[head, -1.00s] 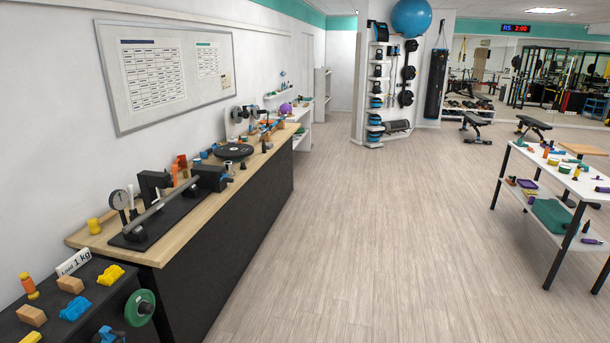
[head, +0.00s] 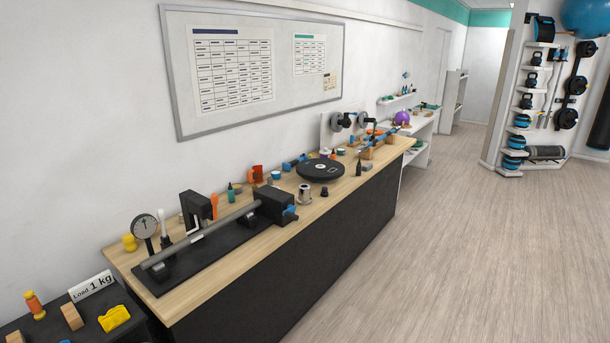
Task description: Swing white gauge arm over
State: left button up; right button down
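A dial gauge (head: 145,227) with a round face stands on a black base plate (head: 175,279) at the near end of the wooden bench. A slim white upright piece (head: 163,224) on a dark foot stands just right of the dial. A thin white angled piece (head: 184,242) lies close behind a grey bar (head: 205,234); I cannot tell which white piece is the gauge arm. The grey bar runs along the plate into a black block (head: 274,205) with a blue knob. A black C-shaped frame (head: 196,210) stands behind the bar. Neither of my grippers is in view.
A black turntable-like disc (head: 320,169), a metal cylinder (head: 305,194) and small coloured items stand farther along the bench (head: 240,272). A dark table with a "Load 1 kg" sign (head: 91,286) and a yellow block (head: 115,318) is at lower left. The floor (head: 440,240) at right is clear.

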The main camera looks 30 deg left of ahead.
aim_at(161, 215)
jog(key=i, duration=0.85)
jog(key=u, duration=2.25)
